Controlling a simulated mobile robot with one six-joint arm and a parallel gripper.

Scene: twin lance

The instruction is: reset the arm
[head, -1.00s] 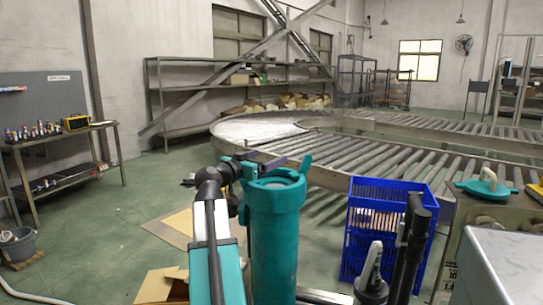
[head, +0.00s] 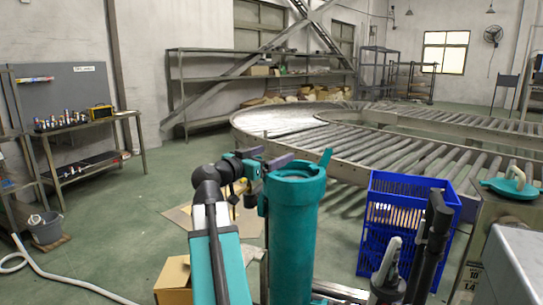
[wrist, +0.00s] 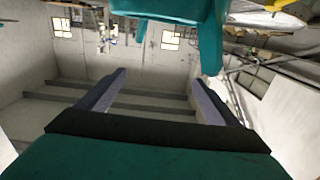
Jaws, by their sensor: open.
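My gripper (head: 272,160) shows small in the head view, at the end of my black and teal arm, just left of a large teal part of my own body. In the wrist view my gripper (wrist: 160,75) has its two grey fingers wide apart, with nothing between them. Behind the fingers are a pale wall and long grey shelves. No object is held. The wrist picture looks tilted, and a teal part of mine fills its top middle.
A roller conveyor (head: 370,165) curves behind. A workbench (head: 128,116) with small items is at left, near a grey bucket (head: 46,232). Open green floor lies at left centre.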

